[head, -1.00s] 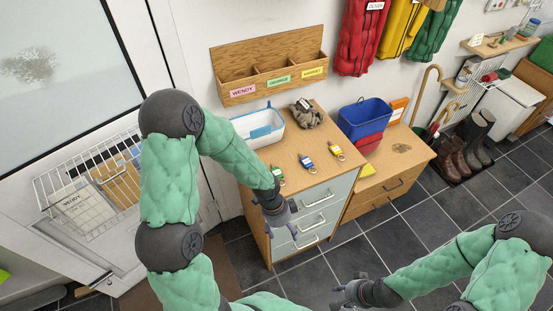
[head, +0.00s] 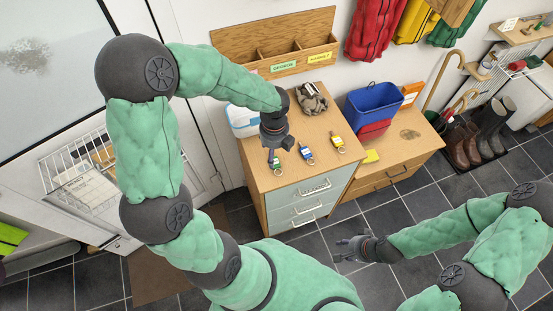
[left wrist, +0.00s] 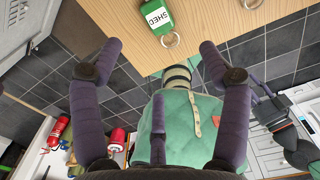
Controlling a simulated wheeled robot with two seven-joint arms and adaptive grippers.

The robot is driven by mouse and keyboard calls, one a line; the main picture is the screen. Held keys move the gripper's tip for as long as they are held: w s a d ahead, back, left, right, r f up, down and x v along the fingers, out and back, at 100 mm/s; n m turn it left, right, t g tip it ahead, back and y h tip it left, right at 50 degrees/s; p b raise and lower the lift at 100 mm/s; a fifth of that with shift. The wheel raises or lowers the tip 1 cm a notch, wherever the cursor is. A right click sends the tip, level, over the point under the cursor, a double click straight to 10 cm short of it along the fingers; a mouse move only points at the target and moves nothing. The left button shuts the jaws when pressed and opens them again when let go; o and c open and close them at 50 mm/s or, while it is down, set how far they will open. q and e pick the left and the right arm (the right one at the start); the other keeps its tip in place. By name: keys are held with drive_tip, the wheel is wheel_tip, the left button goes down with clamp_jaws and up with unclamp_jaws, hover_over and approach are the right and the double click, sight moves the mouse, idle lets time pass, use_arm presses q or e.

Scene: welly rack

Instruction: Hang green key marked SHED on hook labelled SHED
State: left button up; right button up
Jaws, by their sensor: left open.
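The green key tag marked SHED (left wrist: 156,16) lies near the front edge of the wooden cabinet top, its metal ring (left wrist: 172,40) beside it. In the head view the green tag (head: 277,164) is partly hidden by my left gripper (head: 275,152). My left gripper is open and empty above the tag; in the left wrist view its fingers (left wrist: 160,52) are spread, with the tag and ring between and beyond their tips. My right gripper (head: 342,251) is empty over the floor, its fingers apart. I cannot make out a hook labelled SHED.
A blue tag (head: 306,154) and a yellow tag (head: 338,142) lie right of the green one. A grey crumpled item (head: 311,98) and a white tray (head: 240,120) sit behind. A wooden letter rack (head: 285,52) is on the wall. A blue bin (head: 369,105) stands to the right.

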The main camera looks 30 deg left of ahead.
sight(275, 165)
use_arm(q)
wheel_tip(275, 165, down, 4)
drive_tip(key=shift+w+r+b, duration=0.1)
drive_tip(key=shift+w+b, duration=0.05)
drive_tip(key=shift+b, duration=0.35)
drive_tip(key=shift+f, duration=0.4)
drive_tip(key=f+b, duration=0.2)
drive_tip(key=f, duration=0.2)
drive_tip(key=shift+a+f, duration=0.15)
drive_tip(key=shift+a, duration=0.05)
drive_tip(key=c, duration=1.2)
